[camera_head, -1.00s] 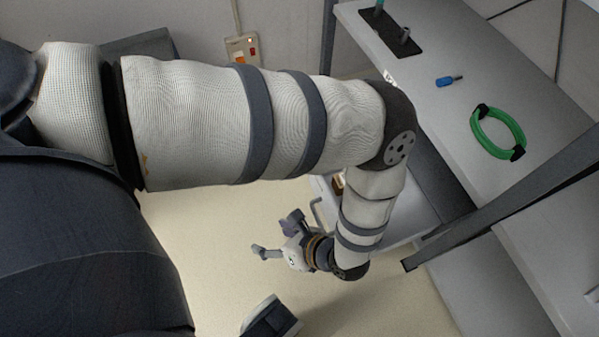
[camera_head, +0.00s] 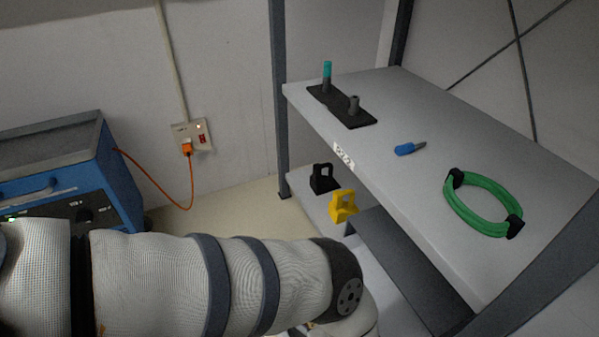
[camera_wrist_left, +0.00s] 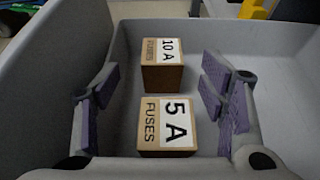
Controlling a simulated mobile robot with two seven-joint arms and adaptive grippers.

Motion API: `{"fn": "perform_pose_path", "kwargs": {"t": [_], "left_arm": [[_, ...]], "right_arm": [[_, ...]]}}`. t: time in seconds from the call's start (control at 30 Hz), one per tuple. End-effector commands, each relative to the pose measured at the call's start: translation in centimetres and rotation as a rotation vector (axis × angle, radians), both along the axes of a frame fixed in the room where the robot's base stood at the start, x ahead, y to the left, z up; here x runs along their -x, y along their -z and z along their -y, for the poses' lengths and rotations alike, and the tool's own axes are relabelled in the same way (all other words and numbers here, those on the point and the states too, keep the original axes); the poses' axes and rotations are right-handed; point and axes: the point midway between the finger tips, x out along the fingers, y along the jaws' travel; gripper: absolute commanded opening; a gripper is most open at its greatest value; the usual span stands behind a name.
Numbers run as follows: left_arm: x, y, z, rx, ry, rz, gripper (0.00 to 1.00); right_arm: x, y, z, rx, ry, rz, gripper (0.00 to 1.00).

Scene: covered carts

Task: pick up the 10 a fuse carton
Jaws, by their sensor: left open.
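The 10 A fuse carton (camera_wrist_left: 162,77), a small brown box with a white label, stands in a grey bin (camera_wrist_left: 120,142) in the left wrist view. The 5 A fuse carton (camera_wrist_left: 164,138), a similar box, stands nearer the camera, just in front of it. My left gripper (camera_wrist_left: 160,88) is open, with one purple-padded finger on each side of the cartons. Neither finger visibly touches a carton. In the head view my left arm crosses the bottom, and the gripper and cartons are out of sight. My right gripper is in neither view.
The head view shows a grey shelf (camera_head: 400,170) with a green cable coil (camera_head: 478,222) and a blue screwdriver (camera_head: 405,149). Black (camera_head: 322,179) and yellow (camera_head: 342,206) objects sit below. A blue machine (camera_head: 118,185) stands left.

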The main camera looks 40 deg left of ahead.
Motion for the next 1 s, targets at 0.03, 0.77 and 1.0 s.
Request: {"fn": "perform_pose_path", "kwargs": {"t": [0.03,0.77,1.0], "left_arm": [[-0.3,0.5,-0.9,-0.002,-0.006,-0.002,0.65],[-2.1,1.8,-4.3,0.0,-0.001,0.0,0.12],[-2.1,1.7,-4.3,0.0,0.0,0.0,0.12]], "right_arm": [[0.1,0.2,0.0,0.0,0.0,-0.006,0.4],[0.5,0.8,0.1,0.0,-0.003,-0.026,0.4],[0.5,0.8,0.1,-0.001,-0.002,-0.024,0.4]]}}
